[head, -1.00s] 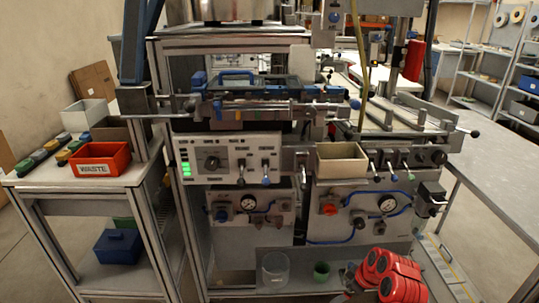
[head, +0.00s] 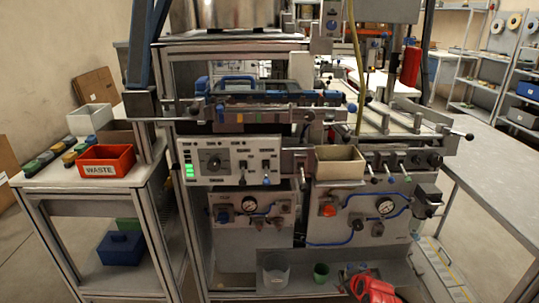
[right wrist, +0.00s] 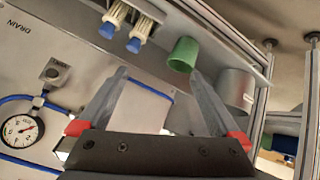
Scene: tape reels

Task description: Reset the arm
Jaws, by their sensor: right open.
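My right gripper (head: 352,276) shows at the bottom of the head view, just right of the green cup, in front of the machine's lower shelf. In the right wrist view its two grey fingers (right wrist: 160,88) are spread apart, with nothing between them. Behind them are the grey panel and a pale rectangular surface. A green cup (right wrist: 184,54) and a grey cylindrical container (right wrist: 235,88) lie beyond the right finger. My left gripper is not in view.
The machine's control panel (head: 229,160) and a beige bin (head: 340,166) stand above the right gripper. A red waste bin (head: 106,165) sits on the left side table. A grey table (head: 500,190) is at right. A pressure gauge (right wrist: 22,130) and two blue-tipped brushes (right wrist: 122,22) are near the gripper.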

